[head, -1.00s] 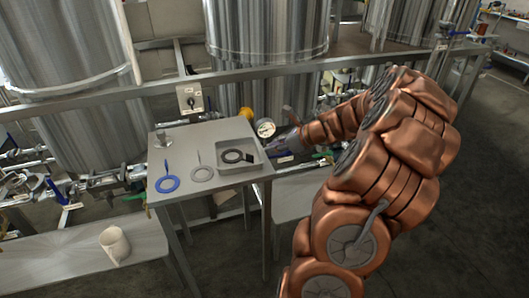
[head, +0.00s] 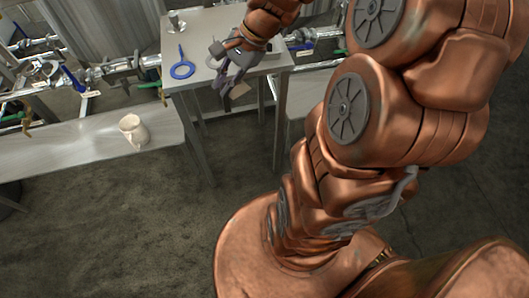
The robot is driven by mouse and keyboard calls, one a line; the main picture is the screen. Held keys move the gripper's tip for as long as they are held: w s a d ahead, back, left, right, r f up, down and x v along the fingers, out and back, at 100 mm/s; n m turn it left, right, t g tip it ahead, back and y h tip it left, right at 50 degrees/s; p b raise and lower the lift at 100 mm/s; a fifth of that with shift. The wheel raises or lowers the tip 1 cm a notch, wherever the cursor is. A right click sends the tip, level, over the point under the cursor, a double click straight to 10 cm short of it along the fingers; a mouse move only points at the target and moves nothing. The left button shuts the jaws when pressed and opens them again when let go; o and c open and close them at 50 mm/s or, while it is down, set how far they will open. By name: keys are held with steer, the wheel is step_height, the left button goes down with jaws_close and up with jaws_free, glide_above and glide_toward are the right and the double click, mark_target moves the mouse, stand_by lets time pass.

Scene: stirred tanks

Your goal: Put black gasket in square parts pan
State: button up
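The square parts pan (head: 267,55) is on the right part of the small metal table, and my arm and gripper cover most of it. The black gasket cannot be made out now; a second ago a black ring with a tab lay inside the pan. My gripper (head: 226,80) is in front of the pan, over the table's front edge, fingers pointing down. Its fingers look spread, with nothing seen between them.
A blue ring with a handle (head: 182,69) lies on the table's left part. A grey ring (head: 210,62) is partly behind my gripper. A small metal piece (head: 175,27) stands at the back left.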

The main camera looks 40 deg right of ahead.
steer(key=s+a+n+g+h, duration=0.2)
steer(key=s+n+h, duration=0.1)
steer(key=s+n, duration=0.4)
steer(key=s+a+n+g+h, duration=0.2)
steer(key=s+n, duration=0.6)
steer(key=s, duration=0.5)
steer(key=shift+s+f+h, duration=0.25)
steer(key=shift+s+h, duration=0.1)
steer(key=shift+h, duration=0.15)
steer(key=shift+a, duration=0.1)
step_height(320, 180, up, 2)
steer(key=shift+r+p, duration=0.25)
steer(key=shift+p, duration=1)
